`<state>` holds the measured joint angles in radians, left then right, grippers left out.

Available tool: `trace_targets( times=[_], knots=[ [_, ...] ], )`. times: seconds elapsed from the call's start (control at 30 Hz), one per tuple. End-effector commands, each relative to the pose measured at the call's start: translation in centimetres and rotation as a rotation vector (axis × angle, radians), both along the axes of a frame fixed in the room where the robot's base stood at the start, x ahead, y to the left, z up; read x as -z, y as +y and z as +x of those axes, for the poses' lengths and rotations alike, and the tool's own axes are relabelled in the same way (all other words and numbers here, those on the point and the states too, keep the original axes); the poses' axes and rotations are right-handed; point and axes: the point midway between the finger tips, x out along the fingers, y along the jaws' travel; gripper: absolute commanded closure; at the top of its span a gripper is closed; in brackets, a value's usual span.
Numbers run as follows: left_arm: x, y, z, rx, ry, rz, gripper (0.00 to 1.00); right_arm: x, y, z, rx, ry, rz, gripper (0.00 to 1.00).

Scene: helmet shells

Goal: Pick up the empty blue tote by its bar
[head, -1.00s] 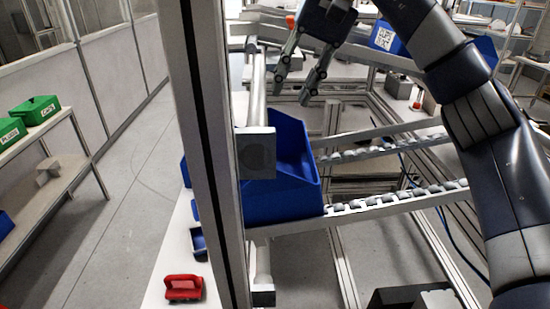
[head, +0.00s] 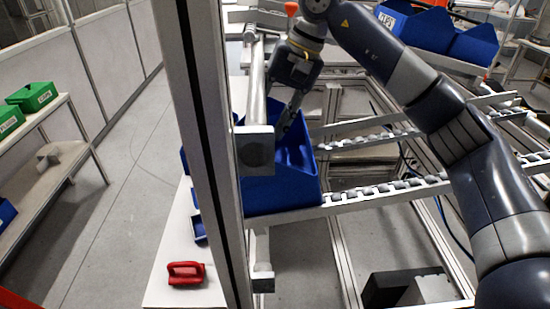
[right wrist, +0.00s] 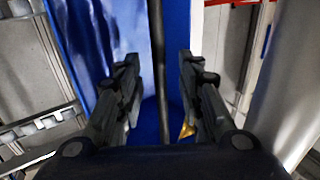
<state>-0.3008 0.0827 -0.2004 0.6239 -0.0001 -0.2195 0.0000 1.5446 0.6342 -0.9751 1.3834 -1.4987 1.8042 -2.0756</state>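The blue tote (head: 285,190) stands on the roller rack behind the upright post in the head view, partly hidden by the post and a grey end plate. My right gripper (head: 281,112) points down into the tote's open top. In the right wrist view its two fingers (right wrist: 158,75) are apart, with a dark bar (right wrist: 157,40) running between them; I see no finger closed on it. Blue tote walls (right wrist: 90,40) lie below. A small yellowish patch shows by the right finger; I cannot tell what it is. My left gripper is not in view.
The metal post (head: 205,130) stands close in front of the tote. More blue totes (head: 425,28) sit at the back right. A red handled object (head: 186,273) lies on a white surface. Green boxes (head: 33,95) stand on a shelf at left.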

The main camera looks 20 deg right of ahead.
Motion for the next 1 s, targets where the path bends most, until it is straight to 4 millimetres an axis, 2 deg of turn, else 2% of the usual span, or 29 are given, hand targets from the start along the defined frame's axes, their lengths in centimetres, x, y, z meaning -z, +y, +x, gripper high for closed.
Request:
trace_targets(
  times=[0.23, 0.37, 0.4, 0.8, 1.0],
  knots=[
    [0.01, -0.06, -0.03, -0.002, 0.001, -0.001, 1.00, 0.21, 0.04, 0.03, 0.001, -0.001, 0.000, 0.68],
    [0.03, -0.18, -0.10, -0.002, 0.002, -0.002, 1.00, 0.18, 0.05, 0.03, 0.000, -0.001, 0.000, 0.97],
    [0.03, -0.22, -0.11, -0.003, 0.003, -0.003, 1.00, 0.18, 0.05, 0.03, 0.000, -0.001, 0.000, 1.00],
    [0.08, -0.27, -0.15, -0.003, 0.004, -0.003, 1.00, 0.04, 0.01, 0.03, 0.001, -0.002, 0.001, 1.00],
    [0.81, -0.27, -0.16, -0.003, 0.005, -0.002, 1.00, -0.71, -0.86, -0.16, 0.002, -0.004, 0.002, 1.00]
  ],
)
